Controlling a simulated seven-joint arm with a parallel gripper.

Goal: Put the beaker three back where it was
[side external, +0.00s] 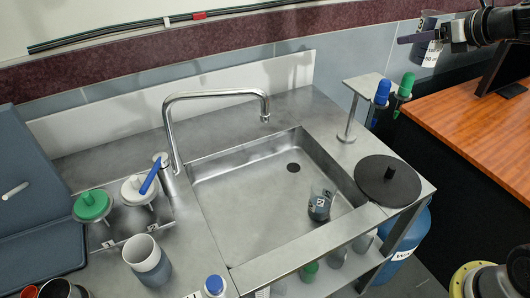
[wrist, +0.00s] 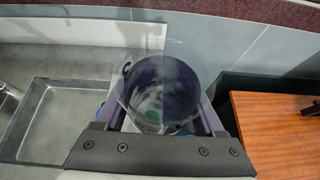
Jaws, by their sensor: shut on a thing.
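My gripper (side external: 420,36) is at the upper right of the side view, raised above and beyond the counter. It is shut on a clear beaker (side external: 432,56), whose lower part with a white label hangs below the jaws. The label is too small to read surely as a number. In the wrist view the beaker (wrist: 160,85) sits between the two fingers, and I look into its open rim. Another beaker (side external: 320,203), with a dark lower part and a small label, stands in the sink (side external: 240,200).
A small square platform on a post (side external: 366,86) stands at the counter's back right, beside blue and green-capped holders (side external: 382,90). A dark round lid (side external: 388,181) lies at the right corner. A wooden desk (side external: 475,120) is at right. A curved faucet (side external: 215,94) overhangs the sink.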

